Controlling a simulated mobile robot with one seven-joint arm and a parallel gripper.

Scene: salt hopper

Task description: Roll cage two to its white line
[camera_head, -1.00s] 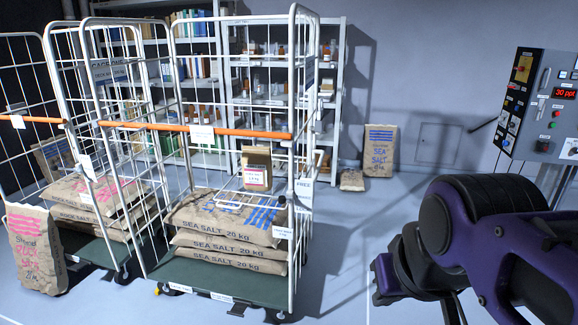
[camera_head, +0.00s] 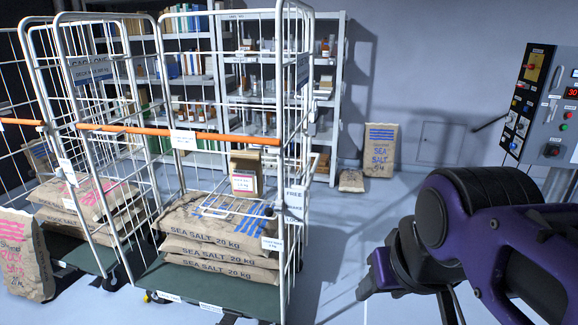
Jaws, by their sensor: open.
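A wire roll cage (camera_head: 205,136) with an orange bar stands at centre left, holding stacked sea salt sacks (camera_head: 215,246) on a green base (camera_head: 190,290). I take it for cage two; its bar label is unreadable. A second cage (camera_head: 32,93) stands close to its left, with rock salt sacks (camera_head: 90,198); a sign nearby appears to read cage one. A thin white floor line (camera_head: 365,311) shows at the bottom, partly hidden by my arm. My gripper (camera_head: 368,284) is open and empty, right of the sea salt cage and apart from it. Its fingertips are hard to make out.
A rock salt sack (camera_head: 25,255) leans at the far left. Shelving (camera_head: 335,100) stands behind the cages. A sea salt sack (camera_head: 381,150) and a small sack (camera_head: 351,181) are by the back wall. A control panel (camera_head: 541,100) is at right. The floor between is clear.

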